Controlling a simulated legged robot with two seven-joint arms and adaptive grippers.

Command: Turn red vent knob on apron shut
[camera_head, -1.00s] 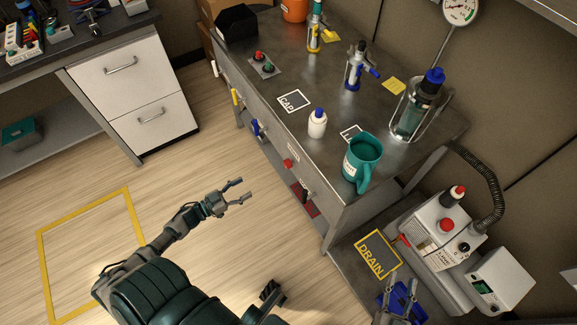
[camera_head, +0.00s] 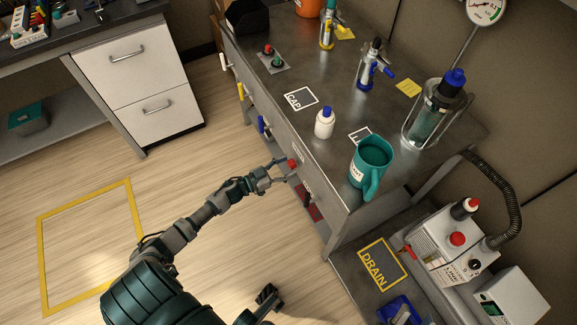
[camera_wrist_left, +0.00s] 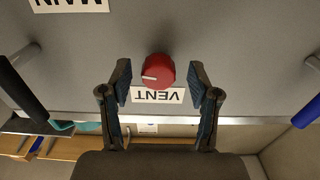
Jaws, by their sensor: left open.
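The red vent knob (camera_head: 292,164) is on the front apron of the metal bench. In the left wrist view the red knob (camera_wrist_left: 158,71) has a white pointer mark toward the left of the picture, and a VENT label (camera_wrist_left: 158,96) beside it. My left gripper (camera_head: 284,171) is at the apron, close to the knob. In the left wrist view its open fingers (camera_wrist_left: 158,80) stand on either side of the knob, with gaps showing on both sides.
Blue (camera_head: 263,126) and yellow (camera_head: 242,91) handles stick out from the apron to the left. A black handle (camera_head: 306,189) is right of the knob. On the bench are a white bottle (camera_head: 324,124) and a teal jug (camera_head: 371,162). The floor before the bench is clear.

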